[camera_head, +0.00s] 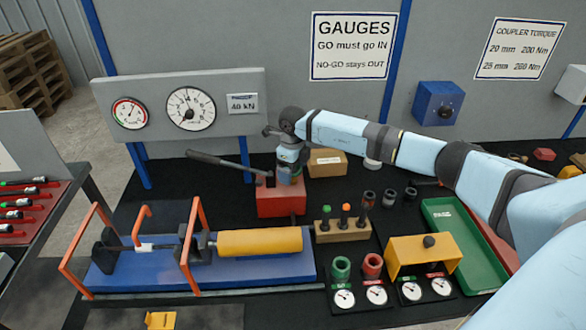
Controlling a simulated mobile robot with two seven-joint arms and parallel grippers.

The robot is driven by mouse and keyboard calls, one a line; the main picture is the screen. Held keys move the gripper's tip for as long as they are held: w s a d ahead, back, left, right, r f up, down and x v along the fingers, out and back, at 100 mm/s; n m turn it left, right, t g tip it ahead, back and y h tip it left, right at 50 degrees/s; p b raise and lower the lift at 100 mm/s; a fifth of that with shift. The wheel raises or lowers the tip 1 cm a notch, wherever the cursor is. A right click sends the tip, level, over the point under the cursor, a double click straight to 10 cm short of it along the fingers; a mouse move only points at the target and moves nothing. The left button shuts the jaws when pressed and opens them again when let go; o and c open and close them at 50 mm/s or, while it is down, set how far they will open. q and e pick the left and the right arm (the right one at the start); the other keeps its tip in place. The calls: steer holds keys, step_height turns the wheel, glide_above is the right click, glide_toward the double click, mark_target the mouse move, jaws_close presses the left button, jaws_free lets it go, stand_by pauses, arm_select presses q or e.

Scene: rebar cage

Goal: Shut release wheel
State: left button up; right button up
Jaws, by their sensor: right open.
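The red hand pump (282,203) stands on the black bench top behind the yellow cylinder. Its long dark lever (222,162) reaches up to the left. My right arm comes in from the right, and my right gripper (287,178) points down at the top of the pump. It is open, with its fingers close to the pump top; I cannot tell whether they touch it. I cannot make out the release wheel; the gripper covers much of that part of the pump. My left gripper is not in view.
A blue rig with orange guards (190,245) and a yellow cylinder (260,241) lies in front. A cardboard box (327,163) is right of the gripper. A wooden block with plugs (342,231), a yellow cover (423,256) and a green tray (459,238) fill the right. Two gauges (190,109) hang behind.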

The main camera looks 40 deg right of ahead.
step_height(320, 180, up, 14)
steer(key=b, duration=0.2)
steer(key=shift+s+f, duration=0.1)
steer(key=shift+f, duration=0.1)
stand_by(0.6)
